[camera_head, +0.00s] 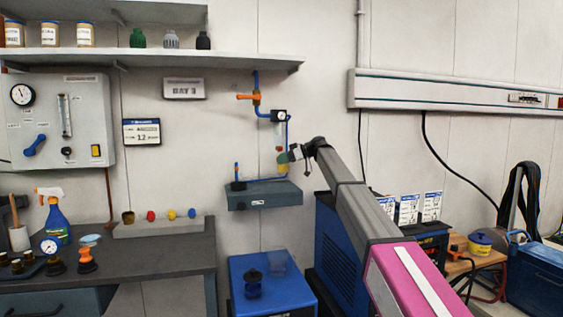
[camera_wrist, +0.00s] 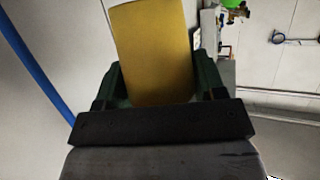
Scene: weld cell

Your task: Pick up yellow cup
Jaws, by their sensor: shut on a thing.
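The yellow cup (camera_wrist: 152,45) fills the middle of the wrist view, between the two dark green fingers of my gripper (camera_wrist: 158,82). The fingers are shut on its sides. In the head view my gripper (camera_head: 285,158) is at the end of my outstretched arm, in front of the wall. A small patch of the yellow cup (camera_head: 283,169) shows just below the fingers there. The cup is above a small grey wall shelf (camera_head: 265,199), and I see no contact between them. The cup's inside cannot be seen.
Close behind my gripper are a filter unit (camera_head: 279,117) and blue piping with an orange valve (camera_head: 247,97). A blue cabinet (camera_head: 270,300) stands below the small shelf. A workbench (camera_head: 180,248) with a spray bottle (camera_head: 54,219) and small coloured items is at left.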

